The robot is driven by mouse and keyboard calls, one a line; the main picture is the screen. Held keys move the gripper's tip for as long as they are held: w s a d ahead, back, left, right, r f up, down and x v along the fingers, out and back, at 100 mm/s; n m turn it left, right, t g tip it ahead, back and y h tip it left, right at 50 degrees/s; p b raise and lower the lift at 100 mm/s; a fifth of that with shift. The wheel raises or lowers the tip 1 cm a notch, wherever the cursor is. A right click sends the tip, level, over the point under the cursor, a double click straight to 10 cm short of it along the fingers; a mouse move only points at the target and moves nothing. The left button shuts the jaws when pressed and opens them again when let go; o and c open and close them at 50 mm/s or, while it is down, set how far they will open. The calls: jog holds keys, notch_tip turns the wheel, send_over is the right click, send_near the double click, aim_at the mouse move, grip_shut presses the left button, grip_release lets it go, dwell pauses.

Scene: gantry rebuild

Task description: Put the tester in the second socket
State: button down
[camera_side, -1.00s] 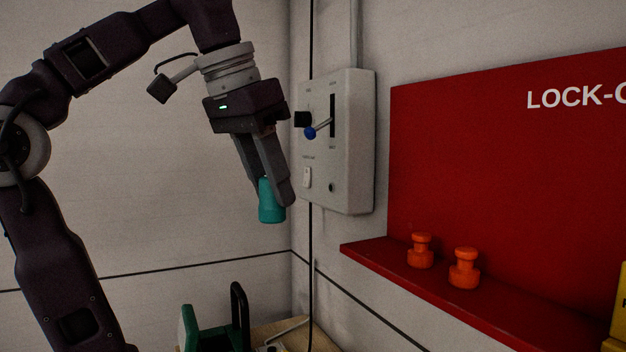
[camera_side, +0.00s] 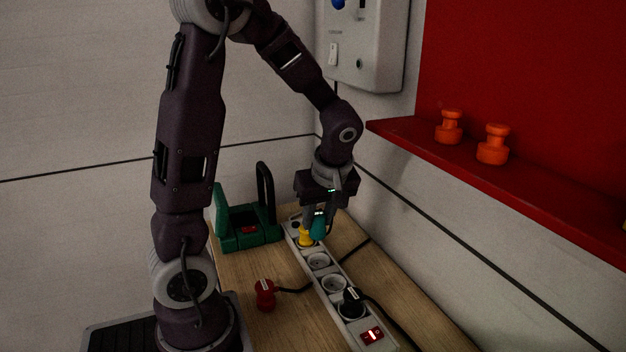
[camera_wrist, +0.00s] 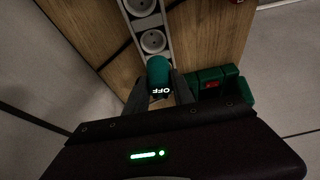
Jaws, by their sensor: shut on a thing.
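My gripper (camera_side: 319,222) points down over the far end of a white power strip (camera_side: 326,293) and is shut on the teal tester (camera_side: 318,230). In the wrist view the tester (camera_wrist: 158,70) sits between the fingers, and its small display reads OFF. A yellow plug (camera_side: 305,237) stands at the strip's far end, just left of the tester. Two bare sockets show nearer the camera, one (camera_side: 319,261) beyond the other (camera_side: 334,284). A black plug (camera_side: 352,300) with a cable fills the socket after them. I cannot tell whether the tester touches the strip.
A green tool (camera_side: 245,232) with a black handle stands left of the strip. A red plug (camera_side: 265,294) with a cord lies on the wooden bench (camera_side: 290,318). A red switch (camera_side: 371,335) ends the strip. The red shelf (camera_side: 540,190) holds two orange pieces (camera_side: 492,145).

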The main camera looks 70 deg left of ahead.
aim_at(321, 238)
notch_tip(321, 238, down, 2)
jog(key=shift+w+d+f, duration=0.1)
jog(key=shift+w, duration=0.05)
jog(key=shift+f, duration=2.4)
jog(key=shift+f, duration=0.55)
jog(key=c, duration=1.4)
grip_release()
jog(key=shift+o, duration=0.2)
jog(key=v, duration=1.1)
jog(key=shift+w, duration=0.1)
